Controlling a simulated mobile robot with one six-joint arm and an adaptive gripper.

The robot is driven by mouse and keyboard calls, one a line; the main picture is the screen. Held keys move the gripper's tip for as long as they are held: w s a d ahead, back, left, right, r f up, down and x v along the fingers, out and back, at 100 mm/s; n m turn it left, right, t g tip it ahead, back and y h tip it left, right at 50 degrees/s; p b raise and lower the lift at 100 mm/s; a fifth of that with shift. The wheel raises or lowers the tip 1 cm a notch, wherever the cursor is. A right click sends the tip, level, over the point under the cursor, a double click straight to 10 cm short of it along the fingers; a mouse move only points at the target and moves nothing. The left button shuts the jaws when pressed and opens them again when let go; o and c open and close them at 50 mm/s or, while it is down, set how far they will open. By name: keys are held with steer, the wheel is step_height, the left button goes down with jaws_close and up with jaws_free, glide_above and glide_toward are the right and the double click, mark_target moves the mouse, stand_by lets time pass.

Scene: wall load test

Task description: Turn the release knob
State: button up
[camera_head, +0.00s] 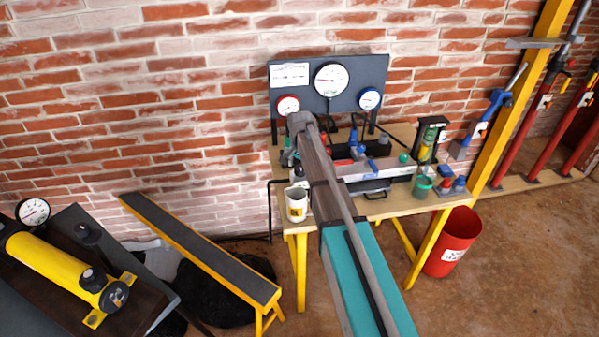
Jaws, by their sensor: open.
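My arm reaches from the bottom right up to the workbench, and my gripper (290,157) hangs over the bench's back left corner, below the gauge panel (353,84). It looks open, and I see nothing held in it; the fingers are small and partly hidden by my own arm. I cannot tell for certain which part is the release knob. Several small knobs and fittings in blue, red and green (404,158) stand on the bench. A yellow cylinder (50,266) at the lower left has a dark knob (93,279) at its right end, far from my gripper.
A white mug (296,204) stands at the bench's (440,200) front left corner, close below my gripper. My arm hides part of the bench top. A low yellow-framed bench (200,247) is to the left.

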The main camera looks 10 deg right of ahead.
steer(key=shift+f, duration=0.1)
stand_by(0.3)
steer(key=c, duration=1.1)
steer(key=shift+a, duration=0.15)
steer(key=shift+c, duration=0.2)
